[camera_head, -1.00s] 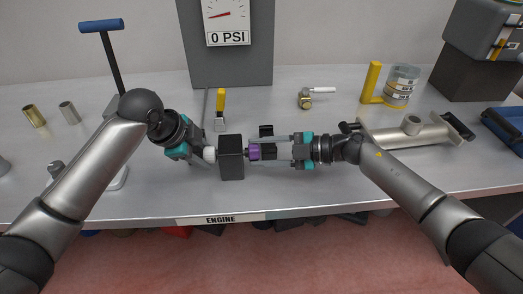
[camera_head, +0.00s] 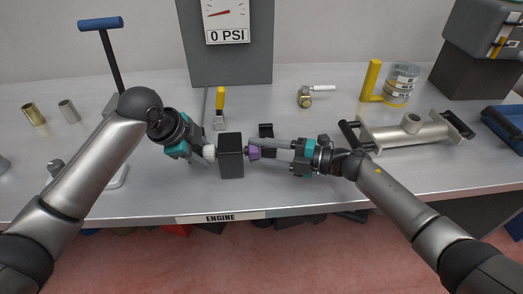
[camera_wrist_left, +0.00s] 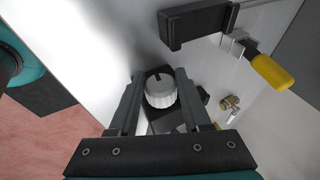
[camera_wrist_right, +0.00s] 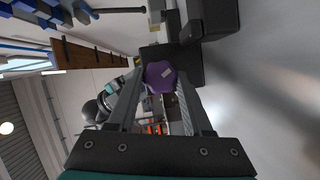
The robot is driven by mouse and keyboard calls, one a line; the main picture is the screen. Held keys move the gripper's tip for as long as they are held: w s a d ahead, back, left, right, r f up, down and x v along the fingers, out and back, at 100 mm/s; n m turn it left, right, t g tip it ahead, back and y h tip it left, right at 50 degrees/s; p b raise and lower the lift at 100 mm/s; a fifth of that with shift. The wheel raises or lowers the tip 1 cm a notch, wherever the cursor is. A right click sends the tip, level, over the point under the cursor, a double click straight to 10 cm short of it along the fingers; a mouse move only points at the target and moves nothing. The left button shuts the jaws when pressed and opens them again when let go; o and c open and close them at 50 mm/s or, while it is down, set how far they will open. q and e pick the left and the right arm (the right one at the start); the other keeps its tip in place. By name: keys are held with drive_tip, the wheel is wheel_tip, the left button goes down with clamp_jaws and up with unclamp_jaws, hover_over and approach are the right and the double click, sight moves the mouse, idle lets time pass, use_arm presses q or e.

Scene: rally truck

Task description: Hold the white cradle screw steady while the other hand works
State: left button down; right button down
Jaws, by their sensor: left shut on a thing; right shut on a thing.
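The white cradle screw (camera_head: 209,151) sticks out of the left side of a black block (camera_head: 231,158) on the bench. My left gripper (camera_head: 203,152) is shut on the white screw; its ribbed knob (camera_wrist_left: 160,91) sits between the fingers in the left wrist view. A purple knob (camera_head: 254,152) is on the block's right side. My right gripper (camera_head: 262,147) is shut on the purple knob, which also shows between its fingers in the right wrist view (camera_wrist_right: 160,76). The inside of the block is hidden.
A yellow-handled tool (camera_head: 220,104) lies behind the block. A brass valve (camera_head: 305,98), a clear container (camera_head: 400,86) and a metal tube assembly (camera_head: 405,134) are to the right. A blue T-handled pump (camera_head: 101,25) and two metal sleeves (camera_head: 69,111) are left. The gauge reads 0 PSI.

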use_arm(q)
drive_tip(key=shift+s+f, duration=0.2)
drive_tip(key=shift+f, duration=0.15)
use_arm(e)
drive_tip(key=shift+c, duration=1.5)
unclamp_jaws()
drive_tip(key=v, duration=1.2)
drive_tip(key=shift+r, duration=0.1)
drive_tip(key=shift+s, duration=0.1)
drive_tip(key=v, duration=1.2)
use_arm(q)
drive_tip(key=c, duration=0.7)
unclamp_jaws()
drive_tip(key=o, duration=0.4)
drive_tip(key=shift+w+r, duration=0.2)
drive_tip(key=shift+r, duration=0.05)
